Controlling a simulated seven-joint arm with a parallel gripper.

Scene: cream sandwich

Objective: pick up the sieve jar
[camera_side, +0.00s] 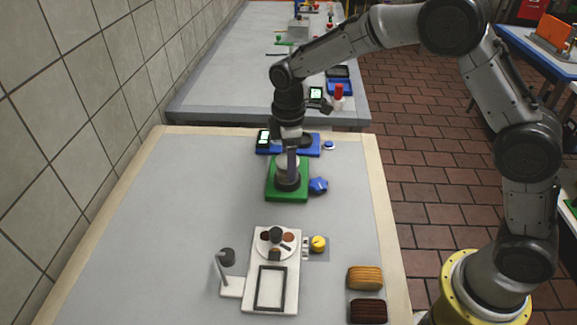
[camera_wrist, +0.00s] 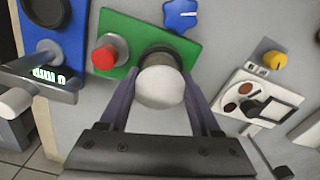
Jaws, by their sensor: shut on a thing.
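The sieve jar, a pale round-topped piece, stands between the two fingers of my gripper (camera_wrist: 160,100). Its top (camera_wrist: 161,88) shows in the wrist view, and part of it (camera_side: 281,162) shows beside the fingers in the side view. My gripper (camera_side: 290,168) points down and is shut on the jar, one finger on each side. A dark round base (camera_side: 287,184) is right below the jar on a green board (camera_side: 272,192). I cannot tell whether the jar still touches this base. The dark base also shows behind the jar in the wrist view (camera_wrist: 158,52).
A red knob (camera_wrist: 106,56) stands on the green board, with a blue lobed piece (camera_side: 318,185) beside it. A blue scale (camera_side: 313,150) is behind. A white board (camera_side: 285,300) with a plate and a yellow knob (camera_side: 318,243) lies in front. The table's left side is clear.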

